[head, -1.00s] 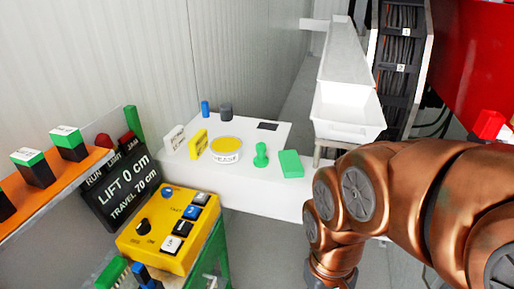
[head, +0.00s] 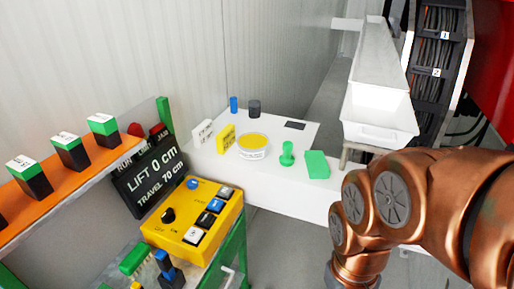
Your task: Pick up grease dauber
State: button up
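A small green knob-handled piece (head: 287,154) stands upright on the white bench (head: 300,191) in the head view; it looks like the grease dauber, though no label on it can be read. A round white tub with a yellow top (head: 253,147), perhaps grease, is just left of it. A green block (head: 317,165) is just right of it. My copper arm comes in from the right, and its lower end runs out of the bottom edge. My gripper is out of view, so its state is hidden.
A yellow control box (head: 193,222) and a black lift display (head: 149,178) are at the left, beside an orange shelf (head: 70,180) with switches. A white chute (head: 378,110) stands behind my arm. Yellow and white cards (head: 226,139) and two small cylinders (head: 254,108) stand on the bench.

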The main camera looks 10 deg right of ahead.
aim_at(286, 160)
jog(key=z, duration=1.1)
jog(key=i, duration=0.35)
jog(key=u, duration=2.55)
